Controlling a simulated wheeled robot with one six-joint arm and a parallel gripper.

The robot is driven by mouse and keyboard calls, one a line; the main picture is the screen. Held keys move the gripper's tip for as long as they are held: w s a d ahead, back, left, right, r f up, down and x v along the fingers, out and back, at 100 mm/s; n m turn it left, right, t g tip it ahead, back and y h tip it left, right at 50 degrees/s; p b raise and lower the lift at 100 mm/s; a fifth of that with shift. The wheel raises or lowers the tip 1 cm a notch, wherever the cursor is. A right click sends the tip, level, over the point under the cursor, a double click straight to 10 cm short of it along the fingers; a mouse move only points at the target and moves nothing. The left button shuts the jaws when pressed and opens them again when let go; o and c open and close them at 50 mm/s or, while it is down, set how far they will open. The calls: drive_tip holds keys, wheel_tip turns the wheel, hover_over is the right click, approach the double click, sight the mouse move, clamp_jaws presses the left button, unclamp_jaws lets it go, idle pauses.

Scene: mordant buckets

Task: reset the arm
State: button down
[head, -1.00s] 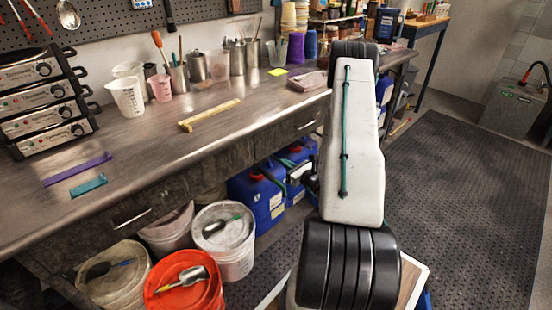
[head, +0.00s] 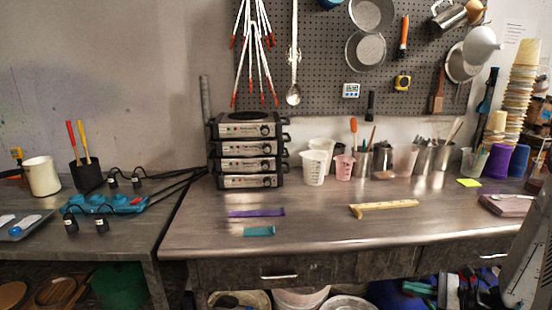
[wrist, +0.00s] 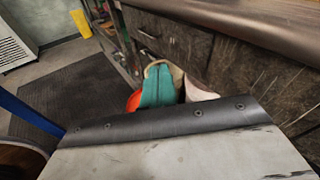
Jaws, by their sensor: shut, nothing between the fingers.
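My gripper (wrist: 158,72) shows in the wrist view as two teal fingers pressed together, with nothing seen between them. The grey body and black band of my own wrist hide its base. Behind the fingers are parts of an orange bucket (wrist: 133,102) and a pale bucket (wrist: 201,90), below the bench drawers. I cannot tell from this view how far the fingers are from the buckets. In the head view, only a part of my arm shows at the right edge.
The metal workbench (head: 330,228) holds a stack of hot plates (head: 247,165), a white measuring jug (head: 314,168), a yellow wooden piece (head: 384,208), a purple strip (head: 257,213) and a teal strip (head: 259,231). Buckets stand under it. The dark floor mat (wrist: 82,90) looks clear.

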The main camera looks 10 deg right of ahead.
drive_tip(key=s+a+r+n+g+h, duration=0.4)
drive_tip(key=s+a+r+n+h, duration=0.2)
drive_tip(key=s+a+r+n, duration=0.3)
drive_tip(key=s+a+r+n+g+h, duration=0.5)
drive_tip(key=s+a+r+n, duration=0.4)
drive_tip(key=r+n, duration=0.6)
drive_tip(key=s+r+h, duration=0.1)
drive_tip(key=s, duration=0.1)
drive_tip(key=shift+s+a+r, duration=0.25)
drive_tip(key=shift+s+r, duration=0.1)
drive_tip(key=shift+s, duration=0.05)
